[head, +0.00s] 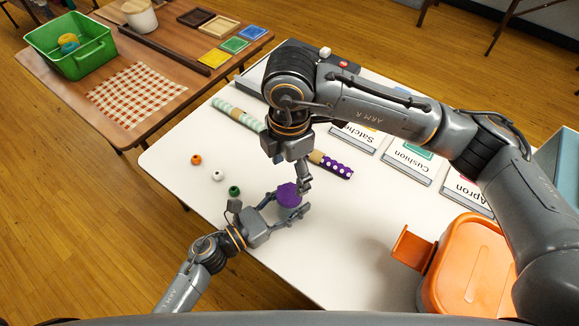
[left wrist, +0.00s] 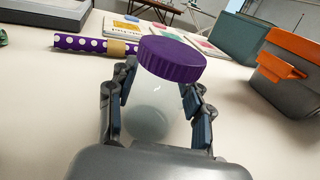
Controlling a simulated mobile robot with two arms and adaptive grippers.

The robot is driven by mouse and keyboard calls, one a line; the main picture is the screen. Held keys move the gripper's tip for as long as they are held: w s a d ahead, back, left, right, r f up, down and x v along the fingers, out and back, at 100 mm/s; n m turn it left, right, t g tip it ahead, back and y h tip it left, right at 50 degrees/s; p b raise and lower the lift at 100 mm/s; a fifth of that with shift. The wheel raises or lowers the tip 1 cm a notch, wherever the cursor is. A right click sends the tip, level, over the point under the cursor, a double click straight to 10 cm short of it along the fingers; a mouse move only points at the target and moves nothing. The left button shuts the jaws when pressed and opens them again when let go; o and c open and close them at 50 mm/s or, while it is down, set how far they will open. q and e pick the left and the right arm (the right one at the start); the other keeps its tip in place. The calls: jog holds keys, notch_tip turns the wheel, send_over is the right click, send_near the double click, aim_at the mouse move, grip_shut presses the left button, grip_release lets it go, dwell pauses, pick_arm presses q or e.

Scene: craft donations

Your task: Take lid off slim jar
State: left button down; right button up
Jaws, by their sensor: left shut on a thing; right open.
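The slim jar (left wrist: 148,108) is clear and upright on the white table, with a ribbed purple lid (left wrist: 172,58) on its top. The lid also shows in the head view (head: 287,196), where the jar body is mostly hidden below it. My left gripper (head: 293,209) is shut on the jar body, with one finger on each side below the lid in the left wrist view (left wrist: 160,110). My right gripper (head: 304,185) is open, pointing down close beside the lid in the head view. I cannot tell whether it touches the lid.
A purple dotted roll (head: 336,168) and a mint roll (head: 236,114) lie behind the jar. An orange-lidded box (head: 478,270) stands at right. Orange (head: 196,160), white (head: 217,175) and green (head: 234,190) balls lie left. Label boards such as Cushion (head: 408,167) line the back.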

aim_at(290, 193)
notch_tip(290, 193, down, 8)
jog(key=shift+r, duration=0.15)
jog(key=shift+c, duration=0.4)
